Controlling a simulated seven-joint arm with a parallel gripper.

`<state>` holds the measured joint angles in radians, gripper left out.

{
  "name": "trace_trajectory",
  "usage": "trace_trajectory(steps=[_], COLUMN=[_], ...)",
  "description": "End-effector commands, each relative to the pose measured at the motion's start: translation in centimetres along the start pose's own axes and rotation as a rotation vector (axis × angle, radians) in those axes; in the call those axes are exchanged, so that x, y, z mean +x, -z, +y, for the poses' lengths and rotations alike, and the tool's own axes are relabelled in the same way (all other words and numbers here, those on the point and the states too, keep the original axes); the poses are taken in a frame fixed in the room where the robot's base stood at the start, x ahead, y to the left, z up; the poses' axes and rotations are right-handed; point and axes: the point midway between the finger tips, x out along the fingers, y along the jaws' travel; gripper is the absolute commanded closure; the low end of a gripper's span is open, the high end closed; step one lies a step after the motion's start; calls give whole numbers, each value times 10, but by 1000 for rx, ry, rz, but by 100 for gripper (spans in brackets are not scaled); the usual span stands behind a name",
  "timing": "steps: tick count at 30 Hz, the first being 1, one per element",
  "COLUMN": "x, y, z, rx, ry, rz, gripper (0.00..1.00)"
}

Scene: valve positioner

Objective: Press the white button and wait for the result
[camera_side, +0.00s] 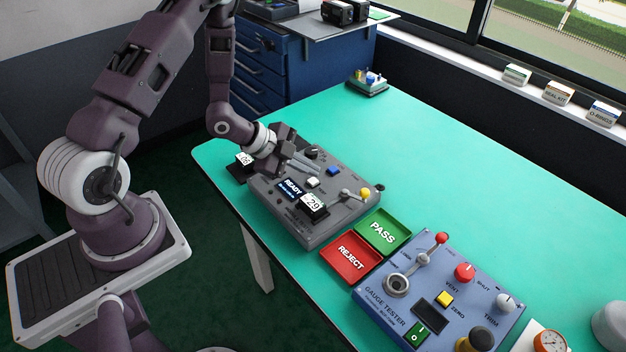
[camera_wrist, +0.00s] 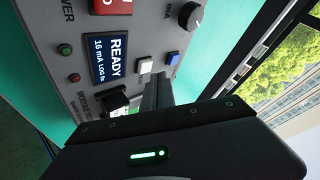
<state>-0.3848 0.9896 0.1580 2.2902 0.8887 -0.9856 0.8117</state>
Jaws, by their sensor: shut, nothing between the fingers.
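The grey panel box (camera_side: 335,218) sits on the green table, and its white button (camera_side: 313,183) is beside a blue button (camera_side: 333,171). The wrist view shows the white button (camera_wrist: 145,66) and blue button (camera_wrist: 172,57) close to my fingertips. My gripper (camera_side: 317,170) is shut and empty, its tips low over the panel near the white button. In the wrist view my gripper (camera_wrist: 158,78) partly covers the panel just below the buttons; I cannot tell whether it touches. The display (camera_wrist: 110,58) reads READY, 16 mA, with a small log line.
A black knob (camera_wrist: 190,16) and a yellow-tipped lever (camera_side: 364,193) stand on the panel. A block marked 29 (camera_side: 312,206) is at its front. PASS (camera_side: 382,232) and REJECT (camera_side: 351,258) trays and a blue gauge tester (camera_side: 440,290) are to the right.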

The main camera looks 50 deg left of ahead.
Motion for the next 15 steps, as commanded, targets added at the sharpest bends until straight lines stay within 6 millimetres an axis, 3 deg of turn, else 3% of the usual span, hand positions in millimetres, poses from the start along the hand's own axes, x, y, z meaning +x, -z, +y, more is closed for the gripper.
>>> trace_trajectory(steps=[15], x=[6], y=[-4], z=[4], rx=[0], ry=[0], rz=[0], gripper=[100])
